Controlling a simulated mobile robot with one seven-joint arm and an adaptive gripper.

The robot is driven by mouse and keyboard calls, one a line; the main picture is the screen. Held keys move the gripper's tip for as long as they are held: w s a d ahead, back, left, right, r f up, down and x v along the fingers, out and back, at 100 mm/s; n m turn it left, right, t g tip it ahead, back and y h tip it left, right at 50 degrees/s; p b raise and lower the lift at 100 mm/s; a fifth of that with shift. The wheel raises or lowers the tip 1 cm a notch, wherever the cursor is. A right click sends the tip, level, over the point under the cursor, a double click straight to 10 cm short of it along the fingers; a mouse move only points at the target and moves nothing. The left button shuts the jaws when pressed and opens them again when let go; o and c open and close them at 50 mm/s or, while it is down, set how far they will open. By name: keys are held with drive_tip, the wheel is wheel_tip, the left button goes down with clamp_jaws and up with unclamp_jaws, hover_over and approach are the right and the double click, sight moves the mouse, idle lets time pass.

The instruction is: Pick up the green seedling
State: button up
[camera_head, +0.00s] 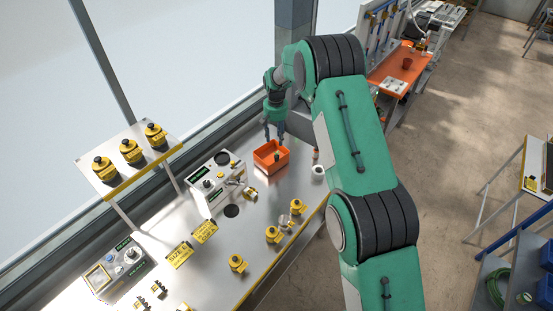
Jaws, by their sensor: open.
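My gripper (274,137) points down over the far part of the metal bench, just above and behind an orange box (259,163). Its two dark fingers are apart and nothing shows between them. A small dark and yellowish thing (277,156) is in the orange box; it is too small to tell whether it is a seedling. I cannot make out a clearly green seedling anywhere on the bench.
A grey machine (207,190) stands left of the box. A white cup (318,172) is to its right. Several yellow parts (237,263) stand nearer on the bench (222,285). A raised shelf (105,180) holds three more.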

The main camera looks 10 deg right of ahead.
hover_over(277, 156)
drive_tip(key=f, duration=0.6)
drive_tip(key=shift+w+a+f+p, duration=0.25)
drive_tip(key=shift+w+f+p, duration=0.05)
drive_tip(key=shift+f, duration=0.1)
drive_tip(key=shift+s+f, duration=0.1)
drive_tip(key=shift+f, duration=0.05)
drive_tip(key=shift+d+f, duration=0.1)
drive_tip(key=shift+f, duration=0.5)
drive_tip(key=shift+s+f+p, duration=0.1)
drive_tip(key=shift+f+p, duration=0.4)
drive_tip(key=shift+f, duration=1.35)
drive_tip(key=c, duration=1)
